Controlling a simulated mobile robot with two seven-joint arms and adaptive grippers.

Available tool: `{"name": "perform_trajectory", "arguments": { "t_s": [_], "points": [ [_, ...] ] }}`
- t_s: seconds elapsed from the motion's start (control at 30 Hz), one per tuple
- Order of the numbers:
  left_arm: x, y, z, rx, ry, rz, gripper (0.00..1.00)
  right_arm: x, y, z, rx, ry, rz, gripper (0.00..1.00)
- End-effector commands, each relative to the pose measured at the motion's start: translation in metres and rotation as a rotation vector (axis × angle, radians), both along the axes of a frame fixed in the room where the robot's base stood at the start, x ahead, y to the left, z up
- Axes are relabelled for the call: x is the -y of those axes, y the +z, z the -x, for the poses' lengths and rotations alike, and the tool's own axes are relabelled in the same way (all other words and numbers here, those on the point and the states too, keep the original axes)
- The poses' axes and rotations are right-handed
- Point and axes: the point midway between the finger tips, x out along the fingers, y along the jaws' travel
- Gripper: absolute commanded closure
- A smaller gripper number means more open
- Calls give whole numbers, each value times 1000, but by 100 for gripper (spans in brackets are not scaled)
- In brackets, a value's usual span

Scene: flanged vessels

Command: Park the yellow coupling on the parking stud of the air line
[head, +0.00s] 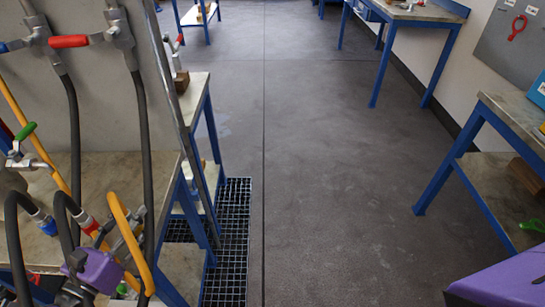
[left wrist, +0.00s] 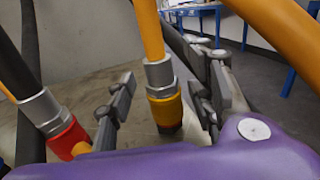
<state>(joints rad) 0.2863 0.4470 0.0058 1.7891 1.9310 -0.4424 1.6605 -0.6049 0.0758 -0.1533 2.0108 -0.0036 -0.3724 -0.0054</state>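The yellow coupling (left wrist: 165,106) is on the end of a yellow-orange hose (left wrist: 151,30), with a grey metal collar above and a dark lower end. My left gripper (left wrist: 162,108) has one finger on each side of the coupling in the left wrist view, with a visible gap on the left. It looks open. In the head view my left gripper (head: 118,240) is at the lower left beside the looped yellow hose (head: 122,215); the coupling is hidden there. I cannot pick out the air line's parking stud. My right gripper is out of view.
A red coupling (left wrist: 68,138) on a black hose stands left of the gripper. A blue-banded coupling (head: 45,223) is further left. Open floor (head: 330,180) lies to the right.

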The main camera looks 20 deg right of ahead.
Motion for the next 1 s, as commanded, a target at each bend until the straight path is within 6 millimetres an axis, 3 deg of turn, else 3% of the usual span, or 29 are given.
{"name": "perform_trajectory", "arguments": {
  "t_s": [0.1,0.2,0.37,0.73,1.0],
  "points": [
    [0,0,0,-1,0,-1,51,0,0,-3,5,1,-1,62],
    [-1,-1,2,-3,1,-1,51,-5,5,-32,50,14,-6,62],
    [-11,-2,15,-4,3,0,51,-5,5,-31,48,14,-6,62],
    [-54,-1,78,-4,3,0,51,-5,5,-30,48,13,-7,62],
    [-68,0,98,-1,0,1,51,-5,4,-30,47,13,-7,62]
  ]
}}
